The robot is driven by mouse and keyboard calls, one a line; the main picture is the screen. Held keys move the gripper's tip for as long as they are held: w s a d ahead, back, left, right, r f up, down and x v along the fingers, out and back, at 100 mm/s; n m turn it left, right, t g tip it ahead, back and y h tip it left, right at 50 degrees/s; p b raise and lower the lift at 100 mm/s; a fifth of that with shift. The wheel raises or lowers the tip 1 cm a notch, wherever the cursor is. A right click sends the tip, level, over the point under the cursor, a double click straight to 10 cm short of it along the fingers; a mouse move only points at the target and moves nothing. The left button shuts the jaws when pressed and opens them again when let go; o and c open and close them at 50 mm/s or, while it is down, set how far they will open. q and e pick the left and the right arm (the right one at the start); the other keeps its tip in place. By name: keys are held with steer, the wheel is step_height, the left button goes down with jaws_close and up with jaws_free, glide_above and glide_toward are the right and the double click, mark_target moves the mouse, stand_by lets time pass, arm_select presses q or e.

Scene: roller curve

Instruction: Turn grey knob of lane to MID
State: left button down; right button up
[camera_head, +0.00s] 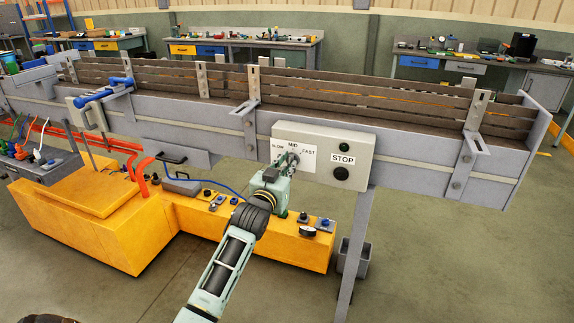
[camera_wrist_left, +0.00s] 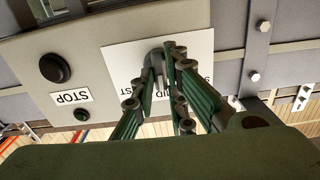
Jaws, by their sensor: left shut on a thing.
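The grey knob (camera_head: 296,157) sits on a white plate marked SLOW, MID and FAST, on the front of a grey control box (camera_head: 362,157) fixed to the conveyor lane. My left gripper (camera_head: 287,165) reaches up to it from below and covers much of it. In the left wrist view, which is upside down, the knob (camera_wrist_left: 156,63) shows at the tips of the green fingers, and my left gripper (camera_wrist_left: 158,82) is shut on it. The fingers hide part of the labels. I cannot tell exactly which mark the knob points to. My right gripper is not in view.
The box also bears a black STOP button (camera_head: 341,173) and a small dark button above it. The conveyor lane (camera_head: 400,145) runs across the view. A yellow base (camera_head: 100,230) with knobs and a blue cable stands below left. Open floor lies at the right.

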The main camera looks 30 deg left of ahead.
arm_select(q)
steer(key=shift+n, duration=0.3)
steer(key=c, duration=1.8)
jaws_free()
steer(key=shift+o, duration=0.2)
steer(key=shift+s, duration=0.1)
steer(key=v, duration=1.2)
